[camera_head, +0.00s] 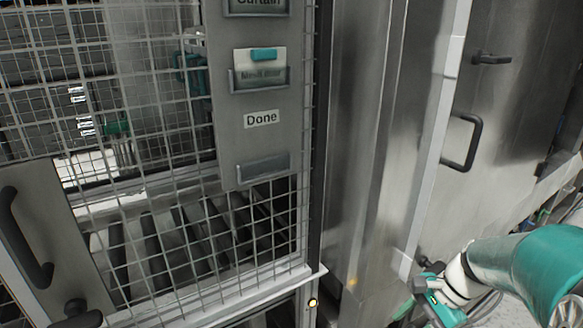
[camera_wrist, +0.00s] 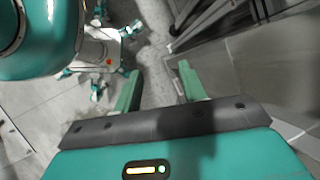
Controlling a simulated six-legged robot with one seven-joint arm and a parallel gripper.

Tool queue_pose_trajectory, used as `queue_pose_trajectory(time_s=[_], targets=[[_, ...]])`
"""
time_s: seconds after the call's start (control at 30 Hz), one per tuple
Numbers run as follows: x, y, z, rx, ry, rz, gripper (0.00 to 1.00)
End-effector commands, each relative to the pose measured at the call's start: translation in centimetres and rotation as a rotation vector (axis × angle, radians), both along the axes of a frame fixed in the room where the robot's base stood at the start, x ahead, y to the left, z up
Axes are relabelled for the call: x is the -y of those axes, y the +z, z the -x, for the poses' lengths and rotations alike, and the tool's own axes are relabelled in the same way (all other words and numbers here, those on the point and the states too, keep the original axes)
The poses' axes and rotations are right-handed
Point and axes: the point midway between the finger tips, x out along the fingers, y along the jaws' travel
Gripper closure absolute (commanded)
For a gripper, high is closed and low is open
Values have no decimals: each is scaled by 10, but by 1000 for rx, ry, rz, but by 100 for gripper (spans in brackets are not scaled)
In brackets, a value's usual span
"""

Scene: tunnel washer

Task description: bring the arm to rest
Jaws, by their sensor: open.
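My arm reaches in from the lower right of the head view, teal and white, bent down with my gripper (camera_head: 432,292) low in front of the metal cabinet. In the wrist view the two teal fingers of my gripper (camera_wrist: 158,86) stand apart with nothing between them. Grey floor shows beyond them. My own body and legs show at the upper left of the wrist view.
A wire mesh guard (camera_head: 150,215) fills the left, with a black handle (camera_head: 25,240). A grey board (camera_head: 240,150) carries card slots; one holds a card with a teal top (camera_head: 262,65). The slot under "Done" (camera_head: 262,168) looks empty. A steel cabinet with a black handle (camera_head: 474,142) stands right.

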Motion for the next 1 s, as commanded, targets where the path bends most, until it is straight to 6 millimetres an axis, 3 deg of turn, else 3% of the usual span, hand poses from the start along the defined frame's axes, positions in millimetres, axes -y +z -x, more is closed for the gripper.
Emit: queue_pose_trajectory(time_s=[0.2,0.6,0.8,1.0], targets=[[-39,46,25,190,322,216,59],[-85,106,80,544,877,586,59],[-94,121,98,665,1051,713,59],[-95,123,101,685,1085,739,59]])
